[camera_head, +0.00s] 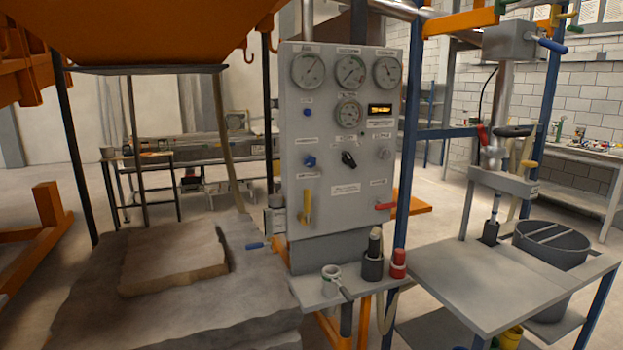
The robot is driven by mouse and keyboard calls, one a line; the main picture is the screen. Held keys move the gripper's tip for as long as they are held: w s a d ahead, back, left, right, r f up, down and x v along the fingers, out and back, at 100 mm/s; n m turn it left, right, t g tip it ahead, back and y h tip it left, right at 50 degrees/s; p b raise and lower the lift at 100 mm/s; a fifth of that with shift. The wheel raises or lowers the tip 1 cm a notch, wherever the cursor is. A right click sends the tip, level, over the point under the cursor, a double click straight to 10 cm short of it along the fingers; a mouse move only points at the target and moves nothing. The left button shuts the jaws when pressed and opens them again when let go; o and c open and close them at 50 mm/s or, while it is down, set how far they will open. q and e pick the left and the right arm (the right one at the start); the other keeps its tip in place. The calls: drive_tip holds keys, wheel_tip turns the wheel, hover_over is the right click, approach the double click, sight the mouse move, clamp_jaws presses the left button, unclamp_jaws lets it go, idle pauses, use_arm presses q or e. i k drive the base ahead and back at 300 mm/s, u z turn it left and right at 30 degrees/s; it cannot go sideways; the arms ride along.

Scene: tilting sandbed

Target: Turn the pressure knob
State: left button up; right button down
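A grey upright control panel (337,130) stands near the middle of the view. It carries a blue round knob (310,161) on the left, a black pointer knob (349,160) in the middle, tilted, and a small grey knob (383,153) on the right. Labels sit by these controls, but they are too small to read, so I cannot tell which is the pressure knob. Round gauges (350,72) and a lit display (380,110) are above. Neither of my grippers is in view.
A yellow lever (304,208) and a red lever (386,206) stick out low on the panel. Stone slabs (175,258) lie left; a grey table (495,285) stands right.

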sight(310, 162)
drive_tip(key=z, duration=1.3)
drive_tip(key=i, duration=0.9)
drive_tip(key=u, duration=0.15)
